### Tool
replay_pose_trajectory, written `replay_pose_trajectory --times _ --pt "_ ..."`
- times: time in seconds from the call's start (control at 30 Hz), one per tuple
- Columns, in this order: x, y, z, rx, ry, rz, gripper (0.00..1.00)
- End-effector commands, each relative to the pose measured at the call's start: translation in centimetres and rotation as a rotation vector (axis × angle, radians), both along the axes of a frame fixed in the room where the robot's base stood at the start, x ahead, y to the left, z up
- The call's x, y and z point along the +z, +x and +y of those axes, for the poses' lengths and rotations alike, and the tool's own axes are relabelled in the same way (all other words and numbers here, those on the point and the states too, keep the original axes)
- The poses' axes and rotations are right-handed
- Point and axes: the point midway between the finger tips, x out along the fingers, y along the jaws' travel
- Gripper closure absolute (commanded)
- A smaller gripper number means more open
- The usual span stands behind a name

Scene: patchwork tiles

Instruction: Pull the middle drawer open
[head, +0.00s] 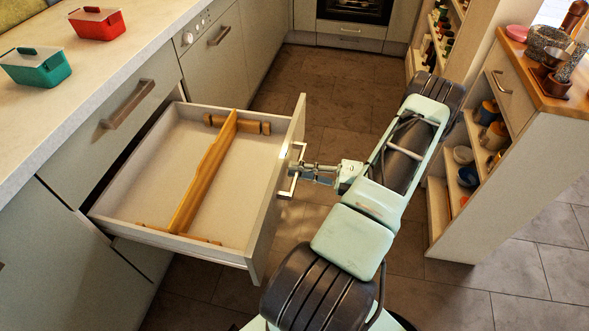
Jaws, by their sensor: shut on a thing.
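A drawer (160,173) stands pulled well out of the left counter, below an upper drawer front with its own handle (127,104). It is empty apart from a wooden divider (203,172) and short wooden pieces at its ends. Its front panel (268,226) faces right and carries a metal handle (293,170). My gripper (299,172) is at this handle, shut on it. My arm reaches to it from the right. The fingertips are small in the view, and the drawer's runners are hidden.
A red container (97,24) and a teal container (37,69) stand on the countertop (100,55). An oven (355,10) is at the back. A shelf unit with a wooden top (555,92) stands at right. Tiled floor (325,88) lies clear between the cabinets.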

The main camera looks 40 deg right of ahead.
Motion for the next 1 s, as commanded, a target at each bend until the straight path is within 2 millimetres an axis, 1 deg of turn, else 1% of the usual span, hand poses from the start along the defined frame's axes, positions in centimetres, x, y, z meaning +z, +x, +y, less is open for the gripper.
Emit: replay_pose_trajectory --times 0.27,0.3,0.43,0.77,0.87,1.0 --pt "0.0 0.0 -0.1 -0.002 -0.001 -0.001 1.00" --pt "0.0 0.1 -0.1 -0.002 -0.002 -0.001 0.81" --pt "0.0 0.1 -0.1 -0.002 -0.001 -0.001 0.67" --pt "0.0 -0.2 -0.2 -0.002 -0.001 0.000 0.67" --pt "0.0 -1.0 -0.9 -0.003 -0.003 0.000 0.67" --pt "-0.1 -3.2 -2.5 -0.005 -0.002 0.001 0.67"
